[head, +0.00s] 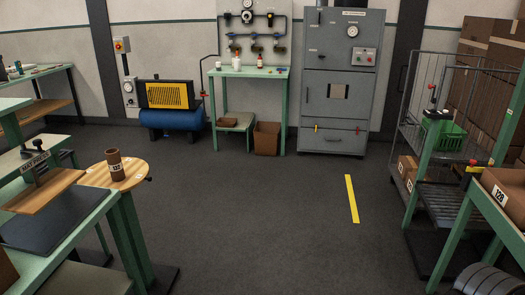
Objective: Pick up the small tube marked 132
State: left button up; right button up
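A small brown tube (115,165) stands upright on a round wooden table top (98,178) at the left in the head view. It has a white label that seems to read 132, though the print is small. The tube's top end is open and dark. Nothing is touching the tube from above. Neither of my grippers shows in the head view.
A green bench with a press (35,160) stands left of the round top. At the right are a wire cart (418,100) and a brown box marked 128 (508,196). A compressor (170,105), green table (247,72) and grey cabinet (340,85) line the back.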

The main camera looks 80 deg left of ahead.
aim_at(113, 156)
jog(key=u, duration=3.95)
jog(key=i+l+u, duration=0.1)
jog(key=u, duration=0.35)
jog(key=l+u, duration=0.15)
jog(key=u, duration=0.3)
jog(key=i+l+u, duration=0.1)
jog(key=u, duration=0.35)
jog(key=i+l+u, duration=0.1)
jog(key=l+u, duration=0.2)
jog(key=l, duration=0.65)
jog(key=l+u, duration=0.3)
jog(key=l, duration=0.7)
jog(key=k+l+u, duration=0.15)
jog(key=l+u, duration=0.15)
jog(key=l, duration=1.1)
jog(key=k+l, duration=0.1)
jog(key=l, duration=0.35)
